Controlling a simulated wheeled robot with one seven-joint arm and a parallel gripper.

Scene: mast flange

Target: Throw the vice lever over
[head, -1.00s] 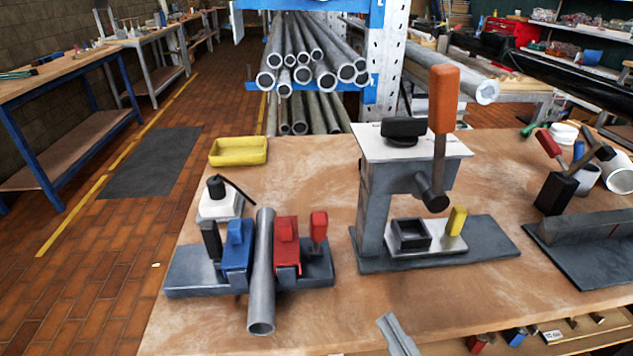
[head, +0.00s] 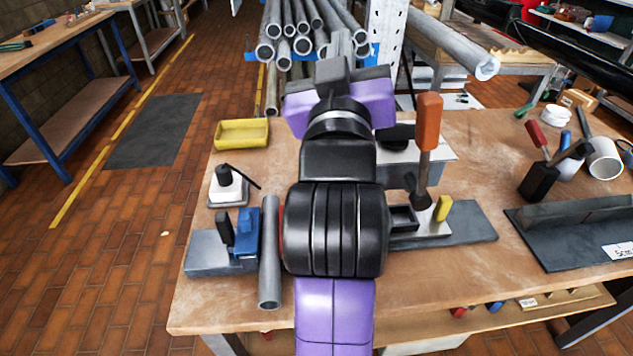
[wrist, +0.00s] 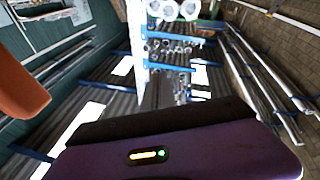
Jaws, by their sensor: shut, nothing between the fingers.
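The vice stands at the left of the bench, with a blue jaw (head: 246,236) and a short black lever (head: 224,230) beside it. The red jaw and red-knobbed lever are almost wholly hidden behind my arm. My gripper (head: 342,72) is beyond the vice, in front of the pipe rack, shut and empty, apart from the vice. In the wrist view only its purple and black body (wrist: 175,145) shows at the bottom.
A press with an upright orange-handled lever (head: 429,122) stands close right of my gripper; its orange handle also shows in the wrist view (wrist: 20,80). A yellow tray (head: 242,134) and a small white-based device (head: 228,187) sit at left. Several pipes fill the rack behind.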

